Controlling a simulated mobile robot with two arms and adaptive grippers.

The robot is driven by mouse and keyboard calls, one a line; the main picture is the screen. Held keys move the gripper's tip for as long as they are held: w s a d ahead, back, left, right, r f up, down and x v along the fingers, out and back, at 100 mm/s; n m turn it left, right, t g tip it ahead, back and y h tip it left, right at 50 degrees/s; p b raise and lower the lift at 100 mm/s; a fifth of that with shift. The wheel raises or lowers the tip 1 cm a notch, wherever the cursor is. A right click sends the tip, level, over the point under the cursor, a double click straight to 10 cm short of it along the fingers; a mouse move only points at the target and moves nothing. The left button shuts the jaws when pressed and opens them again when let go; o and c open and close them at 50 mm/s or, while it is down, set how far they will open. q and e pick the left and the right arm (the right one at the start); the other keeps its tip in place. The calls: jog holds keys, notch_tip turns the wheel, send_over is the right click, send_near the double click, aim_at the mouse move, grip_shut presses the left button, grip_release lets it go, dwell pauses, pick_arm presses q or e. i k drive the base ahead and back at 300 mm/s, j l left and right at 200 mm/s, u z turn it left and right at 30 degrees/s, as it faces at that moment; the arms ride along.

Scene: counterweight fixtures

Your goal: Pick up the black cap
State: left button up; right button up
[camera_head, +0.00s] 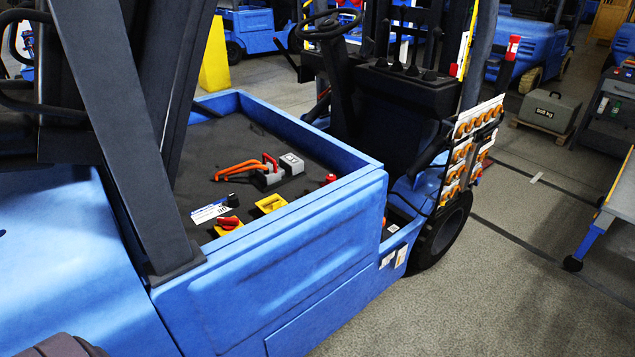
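A small black piece (233,200), which looks like the black cap, lies in the blue forklift's open bay. It sits at the right end of a white and blue label card (208,211). At this size I cannot make out its exact shape. Just below it is a red-handled switch on a yellow plate (228,225). Neither of my grippers is in view.
The bay's raised blue wall (290,228) and a dark slanted pillar (128,130) border the area. Inside are another yellow part (271,203), an orange-handled connector (240,167), a grey box (291,164) and a red button (330,179).

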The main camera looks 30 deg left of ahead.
aim_at(233, 200)
jog(key=u, duration=1.55)
